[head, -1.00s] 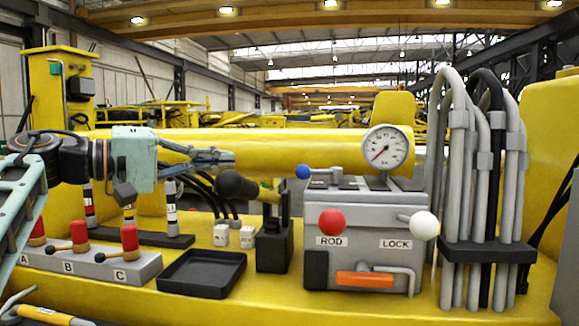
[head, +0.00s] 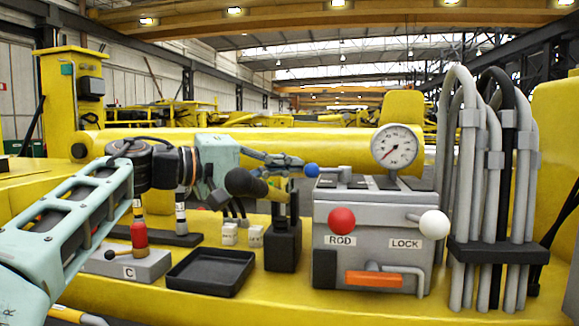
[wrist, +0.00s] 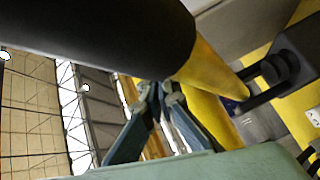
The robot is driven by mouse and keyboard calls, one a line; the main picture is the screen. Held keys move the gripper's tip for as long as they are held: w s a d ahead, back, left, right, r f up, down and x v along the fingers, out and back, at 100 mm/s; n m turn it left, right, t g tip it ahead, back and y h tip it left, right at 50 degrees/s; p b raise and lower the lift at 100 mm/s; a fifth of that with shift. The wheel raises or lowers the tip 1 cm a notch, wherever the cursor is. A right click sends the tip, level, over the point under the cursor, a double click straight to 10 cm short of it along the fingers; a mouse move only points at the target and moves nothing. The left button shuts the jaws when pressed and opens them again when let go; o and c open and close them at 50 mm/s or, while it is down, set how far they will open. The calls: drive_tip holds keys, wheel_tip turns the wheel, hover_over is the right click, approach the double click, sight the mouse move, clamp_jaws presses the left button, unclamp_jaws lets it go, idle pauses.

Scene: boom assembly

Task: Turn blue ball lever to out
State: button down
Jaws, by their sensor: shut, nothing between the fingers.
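The blue ball (head: 311,170) is the knob of a lever at the left top edge of the grey valve box (head: 340,215). Its short lever runs right along the box top. My gripper (head: 293,161) is shut and empty, pointing right, with its tips just left of and slightly above the ball in the head view. I cannot tell whether they touch. In the wrist view the shut fingers (wrist: 160,92) show behind a large black grip, and I cannot make out the ball clearly.
A black-gripped lever (head: 243,182) on a black stand (head: 283,245) is close in front of my gripper. The box carries a red ball (head: 341,221), a white ball (head: 434,224) and a gauge (head: 394,146). Grey hoses (head: 466,180) stand at the right. A black tray (head: 211,272) lies below.

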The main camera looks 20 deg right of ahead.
drive_tip(key=shift+s, duration=0.15)
drive_tip(key=shift+s+b, duration=0.5)
drive_tip(key=shift+s, duration=0.25)
